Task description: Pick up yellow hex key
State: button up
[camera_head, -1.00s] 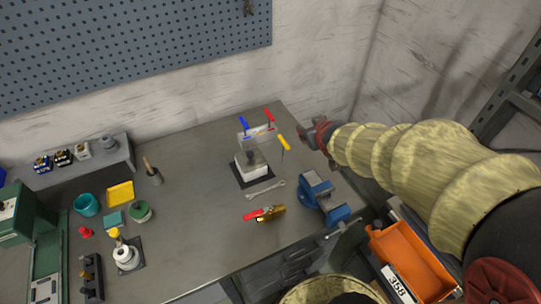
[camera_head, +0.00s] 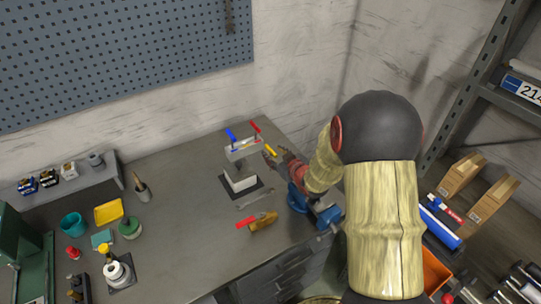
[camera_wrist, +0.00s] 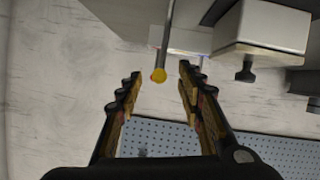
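The yellow hex key (camera_head: 270,150) hangs at the right end of a small pale rack (camera_head: 244,150) on the bench. In the wrist view its yellow end (camera_wrist: 158,76) and grey shaft (camera_wrist: 166,28) point up the picture. My gripper (camera_wrist: 160,82) is open, its two fingers spread on either side of the yellow end with gaps on both sides. In the head view my gripper (camera_head: 282,158) is close to the right of the yellow hex key, partly hidden by my arm.
Blue (camera_head: 231,135) and red (camera_head: 254,126) handled keys stand at the rack. A wrench (camera_head: 254,198), a red-handled tool (camera_head: 260,221) and a blue vise (camera_head: 328,214) are near. The pegboard wall (camera_head: 120,50) rises behind.

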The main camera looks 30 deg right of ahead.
jog(key=x, duration=0.3)
jog(key=shift+w+b, duration=0.2)
jog(key=shift+b, duration=0.15)
jog(key=shift+c, duration=1.2)
grip_shut()
